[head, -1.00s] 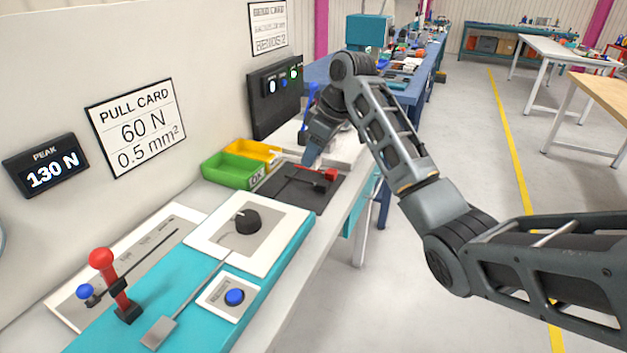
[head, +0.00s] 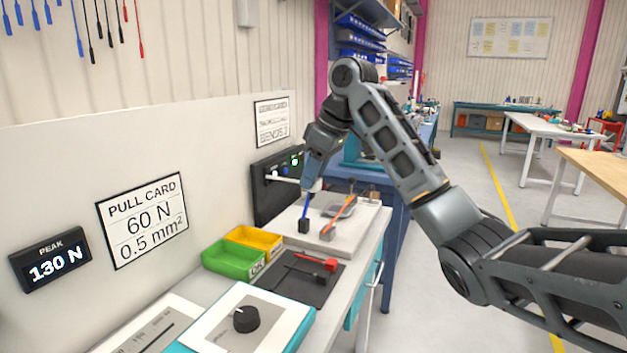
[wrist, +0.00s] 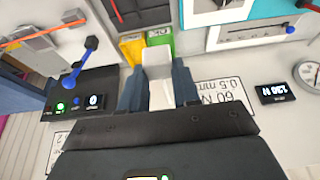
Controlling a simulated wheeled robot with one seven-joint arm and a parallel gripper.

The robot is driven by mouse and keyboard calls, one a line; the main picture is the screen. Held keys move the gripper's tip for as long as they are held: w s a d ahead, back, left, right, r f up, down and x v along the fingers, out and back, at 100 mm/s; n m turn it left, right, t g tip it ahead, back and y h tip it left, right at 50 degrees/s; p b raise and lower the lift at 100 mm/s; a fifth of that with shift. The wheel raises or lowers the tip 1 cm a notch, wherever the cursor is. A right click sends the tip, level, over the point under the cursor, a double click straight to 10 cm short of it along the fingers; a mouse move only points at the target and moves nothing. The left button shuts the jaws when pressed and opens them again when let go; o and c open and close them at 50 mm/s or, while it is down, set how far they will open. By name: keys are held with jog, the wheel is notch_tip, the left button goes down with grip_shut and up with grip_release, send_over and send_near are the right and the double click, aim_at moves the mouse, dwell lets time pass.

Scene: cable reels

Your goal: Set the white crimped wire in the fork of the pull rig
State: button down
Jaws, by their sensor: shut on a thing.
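My gripper (head: 314,187) hangs over the far end of the bench, above a light grey plate. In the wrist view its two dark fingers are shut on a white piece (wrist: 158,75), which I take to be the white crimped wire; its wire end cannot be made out. In the head view only a little white shows at the fingertips. The pull rig's white panel with a black knob (head: 246,319) is at the near end, cut off by the frame. The fork cannot be made out.
The light grey plate (head: 372,232) carries a blue lever (head: 305,210) and an orange bar (head: 343,212). Nearer are a green bin (head: 232,262), a yellow bin (head: 262,237) and a black mat (head: 312,282) with red and black wires. The peak display (head: 50,258) reads 130 N.

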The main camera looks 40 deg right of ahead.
notch_tip(320, 180, up, 2)
jog(key=shift+r+p, duration=0.1)
jog(key=shift+p, duration=0.8)
jog(key=shift+r, duration=1.05)
jog(key=shift+m, duration=0.3)
jog(key=s+a+f, duration=0.2)
jog(key=a+f, duration=0.6)
jog(key=f, duration=0.1)
jog(key=s+a+f, duration=0.2)
jog(key=a+f, duration=0.6)
jog(key=f, duration=0.1)
jog(key=s+a+f+b, duration=0.1)
jog(key=s+a+f, duration=0.1)
jog(key=a+f, duration=0.7)
jog(key=shift+f, duration=0.4)
jog(key=shift+s+a+f, duration=0.1)
jog(key=shift+a, duration=0.1)
jog(key=shift+a, duration=0.1)
